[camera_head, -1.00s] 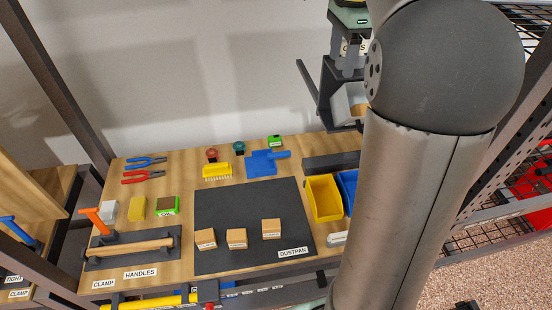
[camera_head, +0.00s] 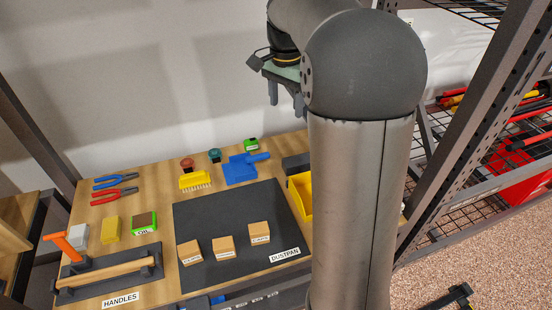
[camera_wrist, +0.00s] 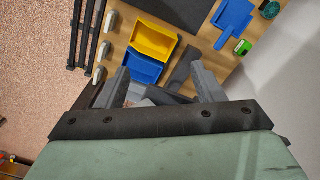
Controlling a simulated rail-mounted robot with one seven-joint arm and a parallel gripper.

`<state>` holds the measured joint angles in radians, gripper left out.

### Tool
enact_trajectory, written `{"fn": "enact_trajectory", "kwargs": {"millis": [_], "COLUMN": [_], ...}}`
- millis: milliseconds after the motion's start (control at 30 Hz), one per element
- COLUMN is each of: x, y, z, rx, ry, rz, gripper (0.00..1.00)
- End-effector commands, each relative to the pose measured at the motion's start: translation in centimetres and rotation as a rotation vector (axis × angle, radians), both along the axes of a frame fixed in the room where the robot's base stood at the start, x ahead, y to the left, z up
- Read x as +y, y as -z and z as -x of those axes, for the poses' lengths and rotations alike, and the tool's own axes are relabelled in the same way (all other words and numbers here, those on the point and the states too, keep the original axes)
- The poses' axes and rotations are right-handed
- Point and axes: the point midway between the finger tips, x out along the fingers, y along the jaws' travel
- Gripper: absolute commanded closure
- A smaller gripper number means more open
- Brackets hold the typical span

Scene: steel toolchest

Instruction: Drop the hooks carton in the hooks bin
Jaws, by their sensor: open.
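Three small cardboard cartons stand on the black mat (camera_head: 240,193): a left one (camera_head: 190,251), a middle one (camera_head: 223,247) and a right one (camera_head: 259,232). Their labels are too small to read, so I cannot tell which is the hooks carton. A yellow bin (camera_head: 301,196) stands at the mat's right, partly behind my arm; it also shows in the wrist view (camera_wrist: 152,38). A blue bin (camera_wrist: 143,66) is beside it, hidden in the head view. No bin label is readable. My gripper (camera_head: 287,95) is open, high above the back of the table.
A blue dustpan (camera_head: 242,171), yellow brush (camera_head: 195,180) and red pliers (camera_head: 114,196) lie left and behind. A wooden-handled tool (camera_head: 108,274) is at front left. A grey block (camera_head: 296,162) is near the yellow bin. Rack posts (camera_head: 465,125) rise on the right.

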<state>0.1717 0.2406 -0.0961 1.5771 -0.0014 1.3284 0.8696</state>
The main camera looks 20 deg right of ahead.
Motion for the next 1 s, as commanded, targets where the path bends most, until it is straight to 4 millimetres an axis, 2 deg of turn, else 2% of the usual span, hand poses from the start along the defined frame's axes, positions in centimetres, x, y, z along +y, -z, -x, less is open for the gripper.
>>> {"fn": "enact_trajectory", "kwargs": {"millis": [33,100,700,833,1000], "x": [0.1,0.2,1.7,2.0,2.2], "y": [1.6,3.0,14.5,16.2,17.3], "z": [-0.1,-0.2,-0.8,-0.9,-0.9], "rx": [0.004,0.006,0.014,0.014,0.014], "ry": [-0.029,-0.074,-0.457,-0.516,-0.561], "rz": [0.0,0.0,-0.001,-0.001,-0.003], "gripper": [0.38,0.38,0.38,0.38,0.38]}}
